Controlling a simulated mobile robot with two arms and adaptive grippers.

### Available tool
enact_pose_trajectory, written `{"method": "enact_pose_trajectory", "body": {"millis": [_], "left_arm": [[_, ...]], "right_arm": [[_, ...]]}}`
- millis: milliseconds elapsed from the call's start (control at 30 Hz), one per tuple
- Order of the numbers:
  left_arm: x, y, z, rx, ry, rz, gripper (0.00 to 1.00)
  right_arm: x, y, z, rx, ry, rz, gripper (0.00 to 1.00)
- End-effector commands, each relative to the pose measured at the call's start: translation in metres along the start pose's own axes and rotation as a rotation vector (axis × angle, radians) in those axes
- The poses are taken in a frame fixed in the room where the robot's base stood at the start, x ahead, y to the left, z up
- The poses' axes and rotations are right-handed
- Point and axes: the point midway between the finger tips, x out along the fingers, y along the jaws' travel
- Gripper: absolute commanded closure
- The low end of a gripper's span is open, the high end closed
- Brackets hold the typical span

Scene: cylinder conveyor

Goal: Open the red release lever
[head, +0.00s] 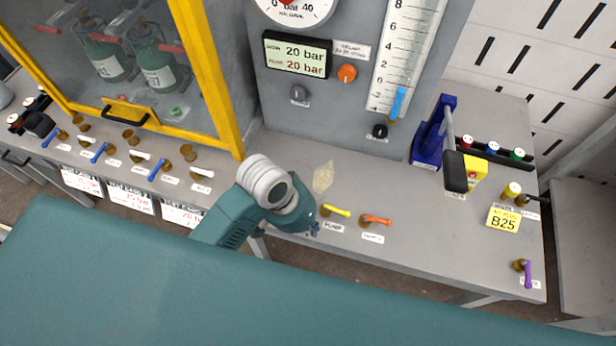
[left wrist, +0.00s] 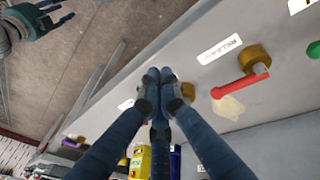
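The red release lever (left wrist: 240,82) lies in the left wrist view, on a brass base (left wrist: 256,58) beside a label (left wrist: 219,49) reading in part "RELEAS". I cannot make it out in the head view, where my left arm covers part of the table. My left gripper (left wrist: 160,76) has its fingertips together with nothing seen between them. It is apart from the lever, to its left in the wrist view. In the head view the left gripper (head: 313,229) is mostly hidden behind its wrist. My right gripper (left wrist: 50,14) shows at the wrist view's top left, fingers spread, empty.
A yellow lever (head: 338,211) and an orange lever (head: 376,220) stand right of my left gripper. A pale patch (head: 323,177) marks the table; it also shows beside the red lever (left wrist: 228,107). A gauge panel (head: 325,110) stands behind. A green part (left wrist: 314,49) is at the wrist view's edge.

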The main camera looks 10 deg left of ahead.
Motion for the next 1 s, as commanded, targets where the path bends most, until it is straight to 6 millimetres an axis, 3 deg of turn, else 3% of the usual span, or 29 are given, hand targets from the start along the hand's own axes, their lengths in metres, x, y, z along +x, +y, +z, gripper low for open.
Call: {"method": "enact_pose_trajectory", "body": {"millis": [167,367,567,733,1000], "left_arm": [[-0.001,0.013,-0.032,0.021,-0.092,0.019,1.0],[-0.008,0.008,-0.058,0.002,-0.204,-0.012,1.0],[-0.029,-0.015,-0.086,-0.061,-0.302,-0.086,1.0],[-0.059,-0.041,-0.11,-0.152,-0.37,-0.167,1.0],[-0.09,-0.065,-0.129,-0.252,-0.415,-0.234,1.0]], "right_arm": [[0.001,0.0,0.001,0.0,-0.001,0.0,0.6],[0.001,0.0,0.001,0.0,-0.002,0.0,0.6],[0.001,0.0,0.001,-0.001,-0.002,0.0,0.6],[0.001,0.0,0.001,-0.001,-0.001,0.0,0.6],[0.001,0.002,0.001,-0.002,-0.001,0.002,0.6]]}}
